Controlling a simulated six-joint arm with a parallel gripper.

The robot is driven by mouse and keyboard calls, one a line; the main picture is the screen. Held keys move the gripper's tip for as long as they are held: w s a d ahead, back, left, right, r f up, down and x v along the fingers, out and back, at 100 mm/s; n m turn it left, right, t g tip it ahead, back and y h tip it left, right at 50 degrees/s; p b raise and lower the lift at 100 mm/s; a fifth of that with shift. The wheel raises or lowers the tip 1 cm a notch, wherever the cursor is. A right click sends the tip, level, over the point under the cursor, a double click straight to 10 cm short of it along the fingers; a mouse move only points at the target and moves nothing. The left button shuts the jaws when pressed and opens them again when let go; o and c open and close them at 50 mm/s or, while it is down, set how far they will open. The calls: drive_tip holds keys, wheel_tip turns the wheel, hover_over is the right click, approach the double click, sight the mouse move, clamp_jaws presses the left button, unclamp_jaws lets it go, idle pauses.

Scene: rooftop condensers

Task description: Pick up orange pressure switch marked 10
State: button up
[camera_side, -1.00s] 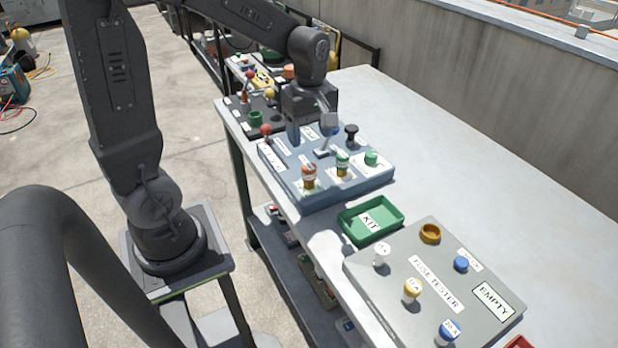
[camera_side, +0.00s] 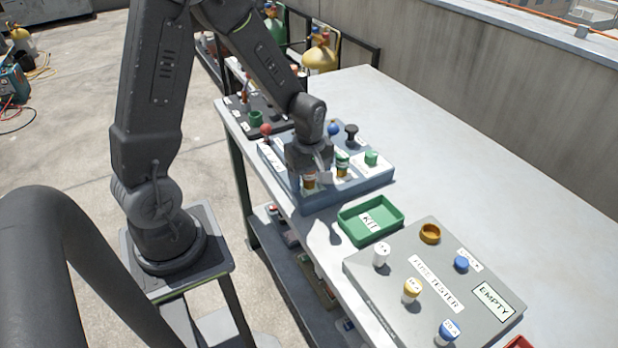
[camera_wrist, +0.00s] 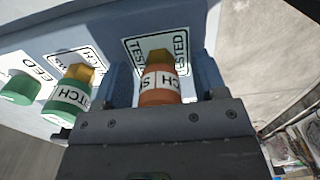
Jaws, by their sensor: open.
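The orange pressure switch (camera_wrist: 160,88) has a brass-coloured hex end and a white label band with part of the word "switch" legible; I cannot read a 10. It stands on a "TESTED" plate on the blue-grey panel (camera_side: 345,192). In the side view the switch (camera_side: 309,184) is mostly hidden by my gripper. My gripper (camera_side: 316,178) is open and low over it. In the wrist view the switch lies between the two fingers of my gripper (camera_wrist: 163,90), with gaps on both sides.
A similar green switch (camera_wrist: 70,95) stands close beside it, also in the side view (camera_side: 342,165). A green button (camera_side: 371,158), a black knob (camera_side: 351,132) and a red ball knob (camera_side: 266,129) are on the panel. A green KIT tray (camera_side: 345,226) and grey fuse tester (camera_side: 400,268) are nearer the camera.

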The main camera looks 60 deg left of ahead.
drive_tip(key=shift+c, duration=0.5)
drive_tip(key=c, duration=1)
drive_tip(key=shift+o, duration=0.2)
